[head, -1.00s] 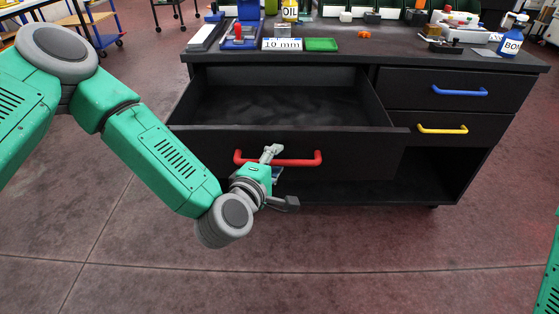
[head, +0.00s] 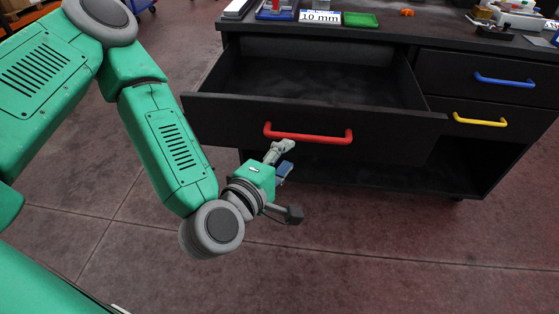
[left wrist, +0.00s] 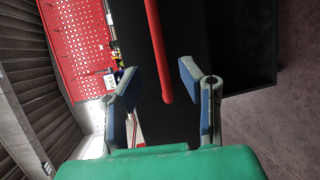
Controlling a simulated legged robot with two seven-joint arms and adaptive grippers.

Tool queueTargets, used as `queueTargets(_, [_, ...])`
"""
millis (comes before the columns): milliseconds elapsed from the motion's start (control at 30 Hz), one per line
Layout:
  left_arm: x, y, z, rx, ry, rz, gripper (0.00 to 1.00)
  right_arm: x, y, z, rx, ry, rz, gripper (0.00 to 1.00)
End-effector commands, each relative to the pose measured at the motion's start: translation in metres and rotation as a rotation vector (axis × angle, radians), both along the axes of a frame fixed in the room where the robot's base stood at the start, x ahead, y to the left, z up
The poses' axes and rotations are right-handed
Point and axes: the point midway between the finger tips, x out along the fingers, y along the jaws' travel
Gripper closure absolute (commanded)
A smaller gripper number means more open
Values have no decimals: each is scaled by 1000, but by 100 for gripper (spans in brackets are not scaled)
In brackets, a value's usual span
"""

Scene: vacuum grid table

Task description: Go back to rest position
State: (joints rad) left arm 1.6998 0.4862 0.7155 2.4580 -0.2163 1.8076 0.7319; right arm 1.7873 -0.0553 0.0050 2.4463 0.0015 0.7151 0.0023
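My left gripper (head: 286,182) is open and empty. It hangs just in front of and below the red handle (head: 308,136) of the open drawer (head: 410,128), apart from it. In the left wrist view, the two blue-padded fingers (left wrist: 158,78) are spread wide, with the red handle (left wrist: 157,45) beyond the gap between them. The drawer is pulled out and its visible inside looks empty. My right gripper is not in view.
The black workbench (head: 390,35) carries a green tray (head: 360,19), a "10 mm" label (head: 320,17) and other items. Drawers with a blue handle (head: 504,79) and a yellow handle (head: 480,119) are shut. Bare floor (head: 400,275) lies in front.

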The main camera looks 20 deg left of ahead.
Motion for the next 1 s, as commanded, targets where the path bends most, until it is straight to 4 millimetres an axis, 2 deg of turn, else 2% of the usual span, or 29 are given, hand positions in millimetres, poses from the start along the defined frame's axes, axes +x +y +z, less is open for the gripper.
queueTargets(100, [-15, 1, 1, 1, 3, -1, 66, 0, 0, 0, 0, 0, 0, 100])
queueTargets(200, [-21, 2, 2, 2, 2, 0, 66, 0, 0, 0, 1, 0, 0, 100])
queueTargets(767, [-23, 1, 0, 14, 9, -12, 66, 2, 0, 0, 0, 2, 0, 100])
queueTargets(867, [-33, -10, -19, 100, 66, -97, 66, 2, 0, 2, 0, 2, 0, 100])
queueTargets(967, [-58, -25, -62, 293, 188, -280, 66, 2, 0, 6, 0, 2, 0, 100])
queueTargets(1000, [-73, -28, -84, 392, 250, -378, 66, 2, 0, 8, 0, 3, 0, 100])
